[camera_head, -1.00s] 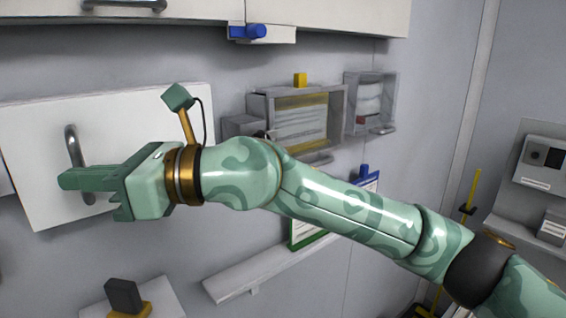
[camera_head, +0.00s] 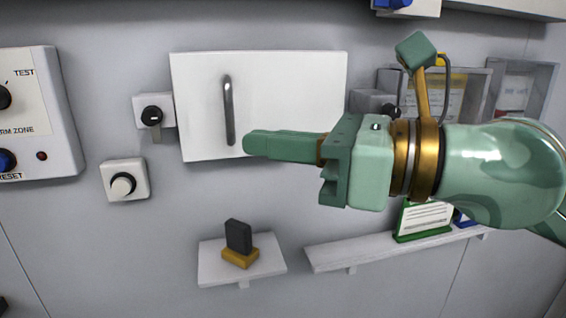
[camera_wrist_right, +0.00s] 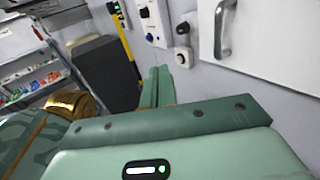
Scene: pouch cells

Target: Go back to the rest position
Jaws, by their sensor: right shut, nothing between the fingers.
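My right gripper (camera_head: 250,143) is shut and empty, its green fingers pointing left in the head view. The fingertips appear just right of the lower end of the metal handle (camera_head: 229,110) on a white cabinet door (camera_head: 290,95); the depth gap is hard to tell. In the right wrist view the closed fingers (camera_wrist_right: 156,85) point away along the wall, with the handle (camera_wrist_right: 222,30) and the white door (camera_wrist_right: 280,45) to their right and apart from them. My left gripper is not in view.
Below, a small shelf (camera_head: 215,272) holds a dark block on a yellow base (camera_head: 240,256). A long ledge (camera_head: 335,256) runs right. Wall boxes sit behind my arm.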

